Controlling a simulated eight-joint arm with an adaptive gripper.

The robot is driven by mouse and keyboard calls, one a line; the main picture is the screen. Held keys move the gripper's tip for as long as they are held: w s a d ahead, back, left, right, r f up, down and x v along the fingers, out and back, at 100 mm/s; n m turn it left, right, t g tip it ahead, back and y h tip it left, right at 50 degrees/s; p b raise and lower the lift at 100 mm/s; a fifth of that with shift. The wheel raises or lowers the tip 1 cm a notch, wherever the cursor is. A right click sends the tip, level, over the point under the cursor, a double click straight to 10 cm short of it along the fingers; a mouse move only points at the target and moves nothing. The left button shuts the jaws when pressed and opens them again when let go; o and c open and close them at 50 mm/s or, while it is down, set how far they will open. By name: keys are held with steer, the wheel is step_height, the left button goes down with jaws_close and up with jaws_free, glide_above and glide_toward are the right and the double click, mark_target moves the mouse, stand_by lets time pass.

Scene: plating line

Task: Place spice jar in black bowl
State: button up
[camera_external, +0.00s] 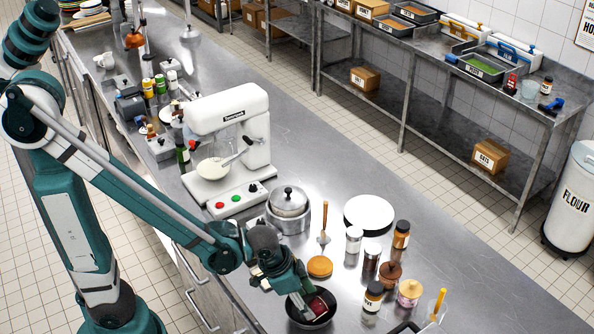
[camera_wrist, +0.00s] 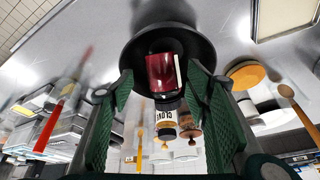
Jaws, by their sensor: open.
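The black bowl (camera_external: 298,318) stands on the steel counter at the bottom of the external view, and shows at the top centre of the wrist view (camera_wrist: 135,50). A dark red jar with a white label edge (camera_wrist: 163,73) appears to lie in the bowl; its red side also shows in the external view (camera_external: 318,306). My gripper (camera_external: 303,299) is just above the bowl. In the wrist view its two green-padded fingers are spread apart, with a visible gap between each and the red jar. The jar's underside and its contact with the bowl are hidden.
A labelled brown jar (camera_external: 373,299), a pink-lidded jar (camera_external: 410,292) and other shakers stand right of the bowl. An orange round item (camera_external: 320,266), a steel pot (camera_external: 288,210), a white plate (camera_external: 369,214) and a white mixer (camera_external: 230,140) stand farther back.

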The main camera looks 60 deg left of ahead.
steer(key=p+v, duration=0.1)
steer(key=v, duration=0.7)
steer(key=shift+r+p, duration=0.3)
steer(key=shift+r, duration=0.05)
steer(key=shift+s+a, duration=0.1)
steer(key=shift+a, duration=0.1)
stand_by(0.6)
steer(key=s+a+r+n+t+y, duration=0.1)
steer(key=s+a+r+n, duration=0.1)
steer(key=a+r, duration=0.3)
steer(key=s+a+r+n+t, duration=0.2)
steer(key=a+r, duration=0.4)
steer(key=a, duration=0.7)
steer(key=shift+s+a+r+n+y, duration=0.2)
steer(key=shift+s+n+y, duration=0.2)
steer(key=shift+s+n, duration=0.3)
